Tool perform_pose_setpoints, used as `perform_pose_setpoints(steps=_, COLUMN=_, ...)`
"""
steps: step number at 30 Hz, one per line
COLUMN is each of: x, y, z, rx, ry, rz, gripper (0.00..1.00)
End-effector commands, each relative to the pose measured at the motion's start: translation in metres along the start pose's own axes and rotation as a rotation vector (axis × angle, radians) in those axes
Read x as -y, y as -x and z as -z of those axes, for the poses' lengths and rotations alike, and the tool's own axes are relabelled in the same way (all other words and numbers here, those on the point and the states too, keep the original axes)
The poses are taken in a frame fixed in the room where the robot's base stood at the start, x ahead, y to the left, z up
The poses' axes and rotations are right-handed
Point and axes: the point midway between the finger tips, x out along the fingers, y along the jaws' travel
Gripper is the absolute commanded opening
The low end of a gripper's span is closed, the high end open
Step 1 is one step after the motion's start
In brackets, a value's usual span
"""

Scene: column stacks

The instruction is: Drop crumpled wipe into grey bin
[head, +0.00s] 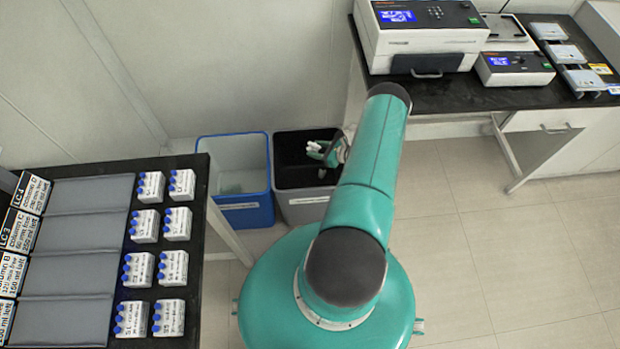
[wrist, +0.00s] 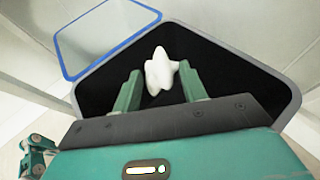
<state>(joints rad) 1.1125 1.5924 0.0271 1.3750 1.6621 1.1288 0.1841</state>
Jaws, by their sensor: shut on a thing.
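The grey bin (head: 300,206) stands on the floor against the back wall, with a black inside. My gripper (head: 323,150) is over its opening. In the wrist view my gripper (wrist: 160,88) is shut on the crumpled wipe (wrist: 160,68), a small white lump between the two green fingers. The dark inside of the grey bin (wrist: 240,82) lies below and around the wipe in that view. The wipe also shows as a small white spot in the head view (head: 314,146). My arm hides part of the bin's right side in the head view.
A blue bin (head: 246,212) stands directly left of the grey bin; its blue rim also shows in the wrist view (wrist: 68,52). A dark table (head: 215,215) with several white bottle boxes is at the left. An instrument bench (head: 440,92) stands at the back right. Floor at right is clear.

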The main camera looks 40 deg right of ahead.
Motion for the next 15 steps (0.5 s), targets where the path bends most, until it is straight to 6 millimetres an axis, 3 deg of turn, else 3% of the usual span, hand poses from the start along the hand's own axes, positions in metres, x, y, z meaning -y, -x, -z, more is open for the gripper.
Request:
perform_pose_setpoints(steps=4, x=-0.0009, y=0.0, z=-0.0003, rx=0.0, ry=0.0, rz=0.001, gripper=0.21)
perform_pose_setpoints(steps=5, x=-0.001, y=0.0, z=-0.0003, rx=0.0, ry=0.0, rz=0.001, gripper=0.46)
perform_pose_setpoints(steps=8, x=-0.0011, y=-0.0001, z=-0.0004, rx=0.0, ry=0.0, rz=0.001, gripper=0.66)
perform_pose_setpoints(steps=15, x=-0.0007, y=-0.0005, z=-0.0006, rx=0.0, ry=-0.001, rz=0.0, gripper=0.68)
